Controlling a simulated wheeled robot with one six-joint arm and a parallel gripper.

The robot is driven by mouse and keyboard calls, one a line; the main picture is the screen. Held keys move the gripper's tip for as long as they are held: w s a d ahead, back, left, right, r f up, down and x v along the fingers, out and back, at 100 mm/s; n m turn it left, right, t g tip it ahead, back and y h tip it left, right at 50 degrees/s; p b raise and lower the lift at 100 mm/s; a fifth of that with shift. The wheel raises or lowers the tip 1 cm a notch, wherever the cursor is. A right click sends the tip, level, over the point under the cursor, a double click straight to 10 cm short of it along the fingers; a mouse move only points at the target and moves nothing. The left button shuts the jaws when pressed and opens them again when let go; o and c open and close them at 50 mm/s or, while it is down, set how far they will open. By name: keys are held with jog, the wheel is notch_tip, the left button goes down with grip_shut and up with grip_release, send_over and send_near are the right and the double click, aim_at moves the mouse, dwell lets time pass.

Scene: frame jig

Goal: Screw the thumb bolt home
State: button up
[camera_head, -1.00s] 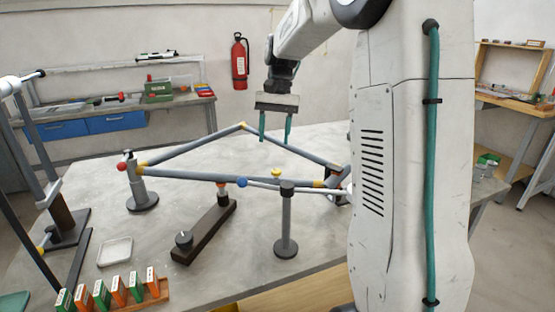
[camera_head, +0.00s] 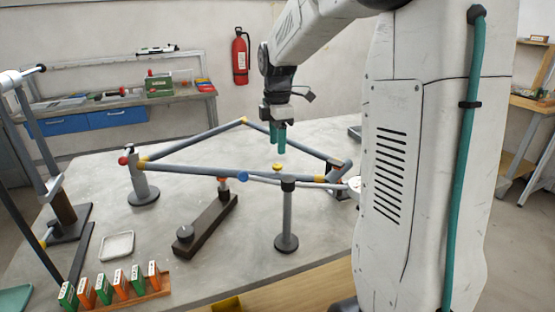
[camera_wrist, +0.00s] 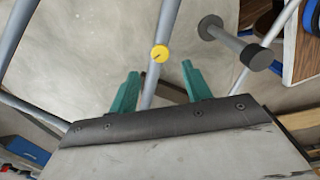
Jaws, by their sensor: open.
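A yellow round knob, which looks like the thumb bolt (camera_head: 277,167), stands up from the front tube of the grey bicycle frame (camera_head: 190,170). In the wrist view the knob's yellow top (camera_wrist: 159,53) carries a dark mark and lies just ahead of the fingertips, roughly midway between them. My gripper (camera_head: 278,148) points down above the knob, with its teal fingers apart. The fingers also show in the wrist view (camera_wrist: 160,72) with nothing between them but the tube below. How far the bolt is screwed in cannot be told.
A grey post (camera_head: 287,220) supports the frame near the knob, and another post (camera_head: 143,188) stands at the left. A dark bar (camera_head: 207,224), a white tray (camera_head: 117,246) and a rack of small boxes (camera_head: 150,288) are on the table. The back of the table is clear.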

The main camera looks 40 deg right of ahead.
aim_at(277, 165)
notch_tip(277, 165, down, 6)
jog(key=shift+f, duration=0.1)
jog(key=c, duration=1)
